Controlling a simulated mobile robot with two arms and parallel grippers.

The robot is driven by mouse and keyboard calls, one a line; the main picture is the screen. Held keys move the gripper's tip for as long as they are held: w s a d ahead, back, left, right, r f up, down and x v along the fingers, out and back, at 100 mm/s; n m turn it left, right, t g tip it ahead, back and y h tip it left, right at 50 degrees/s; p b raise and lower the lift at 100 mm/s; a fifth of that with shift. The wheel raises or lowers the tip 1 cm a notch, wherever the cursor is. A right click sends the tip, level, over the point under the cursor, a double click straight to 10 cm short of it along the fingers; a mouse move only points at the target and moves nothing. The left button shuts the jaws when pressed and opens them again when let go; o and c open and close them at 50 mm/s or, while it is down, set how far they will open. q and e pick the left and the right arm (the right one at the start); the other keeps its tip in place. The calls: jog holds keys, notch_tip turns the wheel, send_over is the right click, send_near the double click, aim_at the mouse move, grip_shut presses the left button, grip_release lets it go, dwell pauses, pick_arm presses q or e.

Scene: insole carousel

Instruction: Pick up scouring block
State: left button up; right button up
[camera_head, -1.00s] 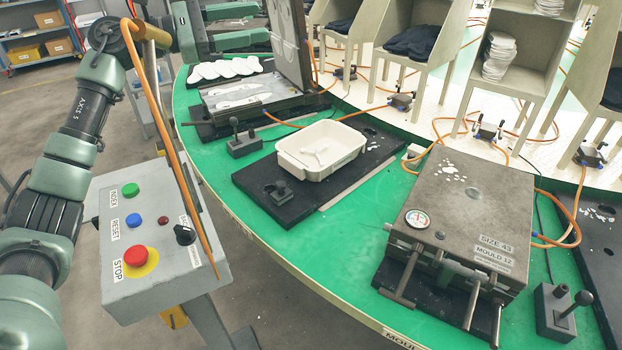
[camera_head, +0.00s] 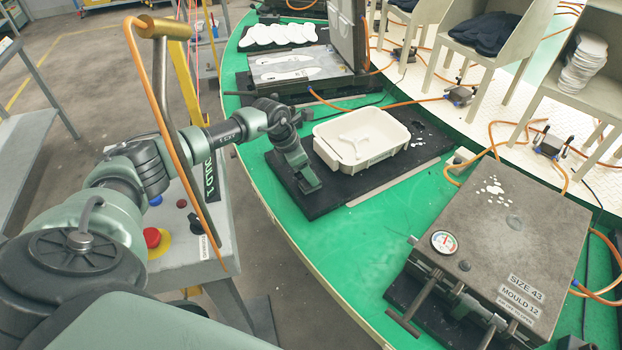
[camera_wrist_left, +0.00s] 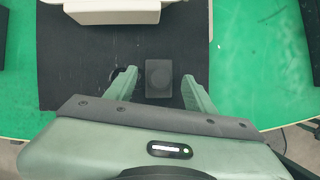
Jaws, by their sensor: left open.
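In the left wrist view my left gripper (camera_wrist_left: 156,80) is open, with one finger on each side of the block and a gap on both sides. In the head view my left gripper (camera_head: 304,180) points down over the near edge of the mat, beside a white tub, and hides the block. My right gripper is not in view.
The white tub (camera_head: 375,155) stands on the mat just beyond my left gripper, with a white item inside. A grey mould (camera_head: 500,240) is at the right and another mould (camera_head: 300,72) at the back. A control box with a red button (camera_head: 152,237) is below my left arm.

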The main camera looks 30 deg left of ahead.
pick_arm(q)
jog(key=shift+x, duration=1)
jog(key=shift+w, duration=0.1)
grip_shut()
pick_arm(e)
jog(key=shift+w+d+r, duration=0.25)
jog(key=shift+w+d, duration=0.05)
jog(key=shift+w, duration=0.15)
